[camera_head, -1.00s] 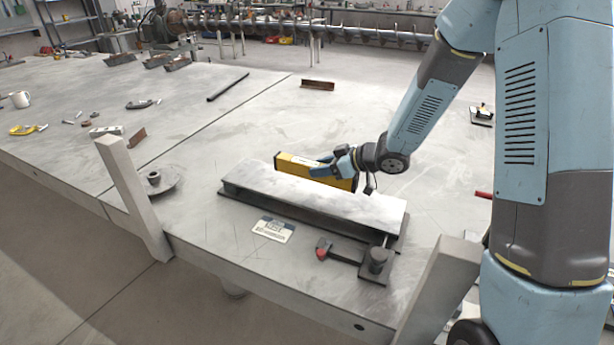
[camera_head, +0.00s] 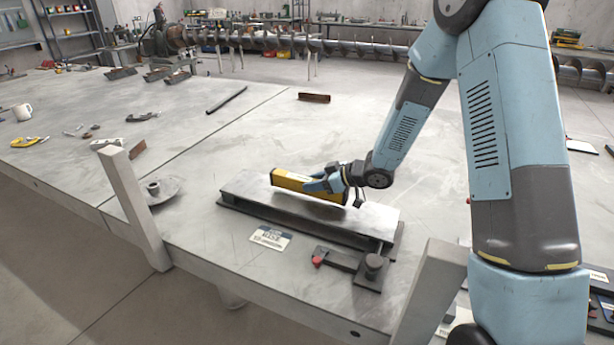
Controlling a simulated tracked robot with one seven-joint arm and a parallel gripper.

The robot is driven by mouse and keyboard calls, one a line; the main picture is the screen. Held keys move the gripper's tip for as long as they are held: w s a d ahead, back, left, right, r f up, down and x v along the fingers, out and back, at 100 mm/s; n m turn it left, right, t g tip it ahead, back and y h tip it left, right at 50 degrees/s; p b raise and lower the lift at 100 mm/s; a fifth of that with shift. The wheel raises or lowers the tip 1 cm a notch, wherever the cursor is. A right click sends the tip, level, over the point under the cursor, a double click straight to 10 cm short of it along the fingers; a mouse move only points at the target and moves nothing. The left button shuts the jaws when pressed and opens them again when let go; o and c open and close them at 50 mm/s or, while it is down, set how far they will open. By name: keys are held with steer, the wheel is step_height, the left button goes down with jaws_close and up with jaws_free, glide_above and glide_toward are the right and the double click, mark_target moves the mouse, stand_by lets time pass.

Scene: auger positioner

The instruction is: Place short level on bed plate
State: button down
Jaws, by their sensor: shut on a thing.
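The short level is a yellow bar (camera_head: 292,180) in my gripper (camera_head: 325,183). My gripper is shut on it near its right part, and the fingers hide some of it. The bed plate (camera_head: 250,190) is a flat grey metal plate raised on a dark base near the table's front edge. The level appears over the plate's back half, running roughly along its length. I cannot tell whether it touches the plate or hangs just above it.
A clamp with a red tip (camera_head: 317,261) and a label card (camera_head: 270,237) lie in front of the plate. Upright posts (camera_head: 132,205) stand at the table's front edge. A round disc (camera_head: 158,190) lies to the left. The table behind the plate is mostly clear.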

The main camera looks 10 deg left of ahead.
steer(key=shift+s+a+f, duration=0.1)
steer(key=shift+s+f, duration=0.05)
steer(key=shift+f, duration=0.6)
steer(key=shift+f, duration=0.1)
steer(key=c, duration=0.6)
jaws_free()
steer(key=shift+c, duration=0.2)
